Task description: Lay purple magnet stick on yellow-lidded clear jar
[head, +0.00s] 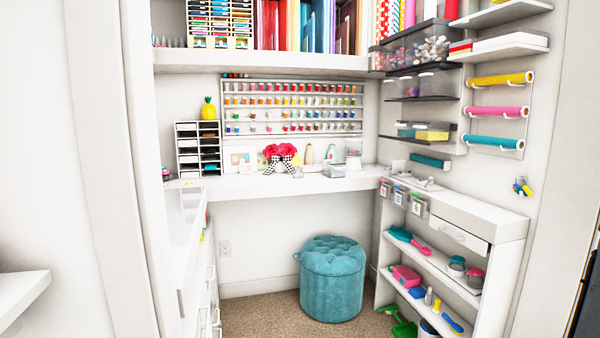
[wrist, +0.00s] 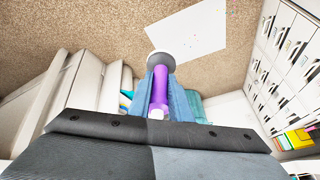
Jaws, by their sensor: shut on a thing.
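In the wrist view my gripper (wrist: 160,97) is shut on the purple magnet stick (wrist: 160,86). The stick lies between the two blue fingers, with a round grey disc (wrist: 160,60) at its far end and a pale near end. My gripper and the stick do not show in the head view. I cannot pick out a yellow-lidded clear jar in either view. A small yellow-topped box (head: 432,132) sits on the right wall shelf, but it does not look like a jar.
A white desk (head: 280,183) spans the alcove, with flowers and small items at its back. A teal tufted stool (head: 331,280) stands below. A low white shelf unit (head: 440,265) at right holds several items. Carpet (wrist: 100,30) and white drawers (wrist: 290,60) show in the wrist view.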

